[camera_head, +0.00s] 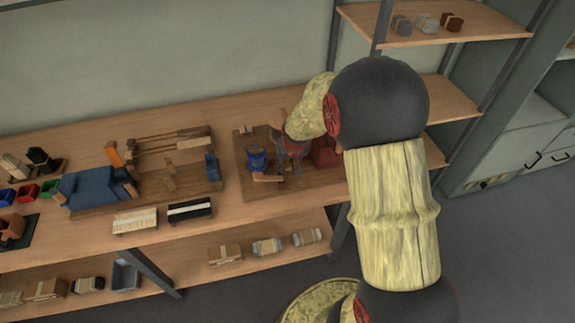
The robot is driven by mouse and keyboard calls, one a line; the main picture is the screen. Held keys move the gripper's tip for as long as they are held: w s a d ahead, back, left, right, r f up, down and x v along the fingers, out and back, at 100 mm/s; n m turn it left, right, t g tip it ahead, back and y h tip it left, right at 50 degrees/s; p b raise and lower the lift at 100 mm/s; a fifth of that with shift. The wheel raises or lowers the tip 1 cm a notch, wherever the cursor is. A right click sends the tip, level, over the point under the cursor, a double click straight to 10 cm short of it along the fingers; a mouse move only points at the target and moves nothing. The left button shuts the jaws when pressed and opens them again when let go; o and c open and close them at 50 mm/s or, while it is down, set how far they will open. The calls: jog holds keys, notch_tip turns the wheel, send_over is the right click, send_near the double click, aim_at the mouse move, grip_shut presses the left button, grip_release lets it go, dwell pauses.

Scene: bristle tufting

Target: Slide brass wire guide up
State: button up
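My gripper (291,165) is at the end of my arm, over a wooden base board (242,170) on the workbench. It points down between a blue spool (257,158) on its left and a dark red block (325,152) on its right. The fingers are small and partly covered by my own wrist, so I cannot tell whether they are open or shut. I cannot make out the brass wire guide; it may be hidden behind my gripper and wrist. A small orange-brown wooden piece (267,178) lies near the board's front, just below the spool.
Left of the board, a blue machine (98,194) stands on another wooden board. Two brush blocks (135,221) (190,209) lie at the bench's front edge. Colored bins (27,193) are at far left. A shelf unit (440,25) stands right of the bench.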

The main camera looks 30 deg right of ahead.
jog(key=shift+w+f, duration=0.1)
jog(key=shift+f, duration=0.3)
jog(key=shift+c, duration=0.2)
grip_shut()
dwell(0.6)
